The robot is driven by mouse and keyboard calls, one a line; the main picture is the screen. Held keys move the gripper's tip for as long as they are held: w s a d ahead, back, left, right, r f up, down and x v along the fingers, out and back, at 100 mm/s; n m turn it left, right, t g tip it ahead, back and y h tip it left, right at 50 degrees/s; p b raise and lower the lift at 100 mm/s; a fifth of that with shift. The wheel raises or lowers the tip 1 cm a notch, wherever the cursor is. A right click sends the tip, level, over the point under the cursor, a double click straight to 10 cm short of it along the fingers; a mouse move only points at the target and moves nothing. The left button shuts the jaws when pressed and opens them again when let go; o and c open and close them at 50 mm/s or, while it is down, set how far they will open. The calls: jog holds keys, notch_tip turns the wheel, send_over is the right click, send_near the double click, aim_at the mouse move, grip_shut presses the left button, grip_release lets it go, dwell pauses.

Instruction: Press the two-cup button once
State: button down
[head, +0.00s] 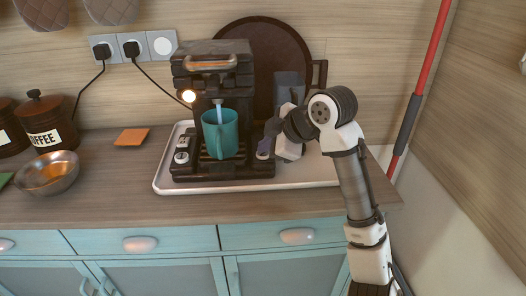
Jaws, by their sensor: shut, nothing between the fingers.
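A dark coffee machine (210,58) stands on a white tray (320,176) on the counter. A teal mug (221,138) sits upright under its spout, and a pale bluish stream runs from the spout into the mug. Small round pale controls (181,157) show at the machine's lower left, and another (263,154) at its lower right. I cannot read which one is the two-cup button. My gripper (268,143) is shut and empty at the machine's right side, just above the lower-right control. I cannot tell whether it touches it.
A round dark board (262,50) leans behind the machine. A metal bowl (48,175) and coffee canister (47,122) stand left. The counter front is clear.

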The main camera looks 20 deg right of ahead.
aim_at(267, 155)
jog(key=shift+r+p, duration=0.45)
jog(key=shift+r, duration=0.25)
notch_tip(267, 155, up, 5)
jog(key=p, duration=0.4)
jog(key=shift+r, duration=0.1)
dwell(0.6)
